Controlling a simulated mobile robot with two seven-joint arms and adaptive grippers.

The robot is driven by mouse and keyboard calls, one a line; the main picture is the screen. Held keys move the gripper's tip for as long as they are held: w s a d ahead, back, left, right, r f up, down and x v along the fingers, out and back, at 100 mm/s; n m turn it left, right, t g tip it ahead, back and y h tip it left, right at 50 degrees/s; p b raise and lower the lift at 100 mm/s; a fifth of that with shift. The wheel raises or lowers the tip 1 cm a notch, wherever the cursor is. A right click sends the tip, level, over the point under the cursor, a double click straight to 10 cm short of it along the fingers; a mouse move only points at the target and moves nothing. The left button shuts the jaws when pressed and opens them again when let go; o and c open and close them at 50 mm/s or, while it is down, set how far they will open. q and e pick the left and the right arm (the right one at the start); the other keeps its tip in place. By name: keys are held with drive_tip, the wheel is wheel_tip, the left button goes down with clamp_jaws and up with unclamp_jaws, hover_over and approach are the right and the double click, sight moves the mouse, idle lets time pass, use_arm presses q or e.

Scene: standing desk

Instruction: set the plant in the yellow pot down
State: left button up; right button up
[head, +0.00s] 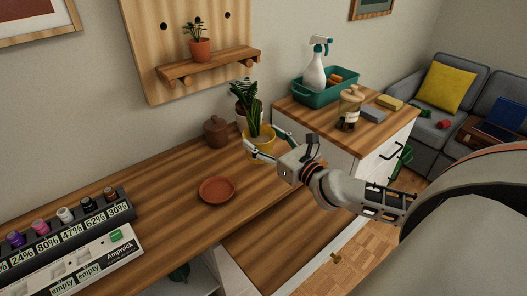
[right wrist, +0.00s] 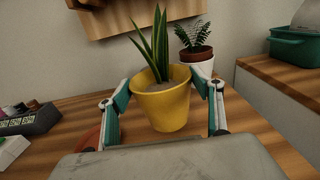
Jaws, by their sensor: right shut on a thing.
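The plant in the yellow pot (head: 260,146) has upright, pointed green leaves and is at the right part of the wooden desk. My right gripper (head: 266,139) is shut on the yellow pot, with one finger on each side. In the right wrist view the yellow pot (right wrist: 163,108) stands upright between the teal-and-grey fingers. Whether its base touches the desk I cannot tell. A round terracotta saucer (head: 217,189) lies empty on the desk, left of and nearer than the pot. My left gripper is not in view.
Another potted plant (right wrist: 197,58) stands close behind the yellow pot. A brown lidded jar (head: 215,133) is to its left. A cabinet (head: 351,130) with a teal bin (head: 333,94) and a glass jar (head: 349,108) is at right. The desk around the saucer is clear.

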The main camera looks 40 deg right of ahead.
sight(264, 151)
wheel_tip(264, 151, down, 4)
drive_tip(key=shift+r+b, duration=0.15)
drive_tip(key=shift+b, duration=0.45)
drive_tip(key=o, duration=1.7)
drive_tip(key=shift+f, duration=0.25)
drive_tip(key=shift+c, duration=0.2)
